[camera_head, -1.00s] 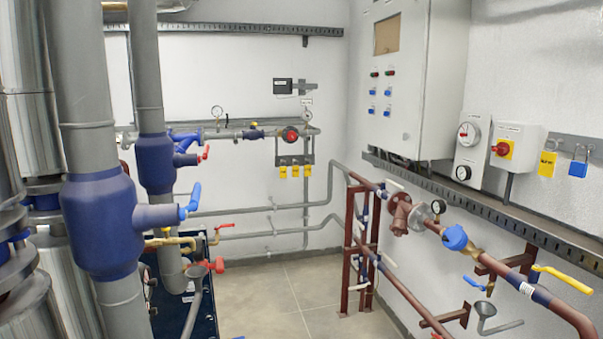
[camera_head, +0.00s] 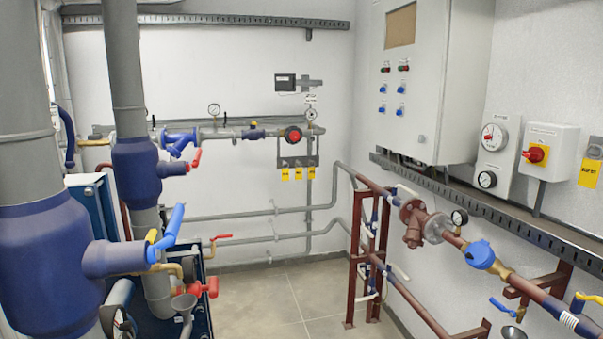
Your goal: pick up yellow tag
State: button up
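Three small yellow tags hang side by side on the back wall, under a grey bracket below the pipe with the red knob: a left one (camera_head: 285,174), a middle one (camera_head: 298,174) and a right one (camera_head: 311,173). A larger yellow tag (camera_head: 589,174) with dark print hangs on the right wall near the picture's right edge, beside the box with the red rotary switch. My gripper does not show in this view.
Large grey pipes with blue valve bodies (camera_head: 45,265) fill the left side. A brown pipe (camera_head: 415,315) on red-brown stands runs along the right wall, under a grey cabinet (camera_head: 440,80). The tiled floor (camera_head: 270,290) in the middle is clear.

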aim_at(299, 171)
jog(key=z, duration=0.05)
jog(key=i, duration=2.75)
jog(key=u, duration=1.25)
jog(key=i, duration=0.6)
jog(key=z, duration=0.3)
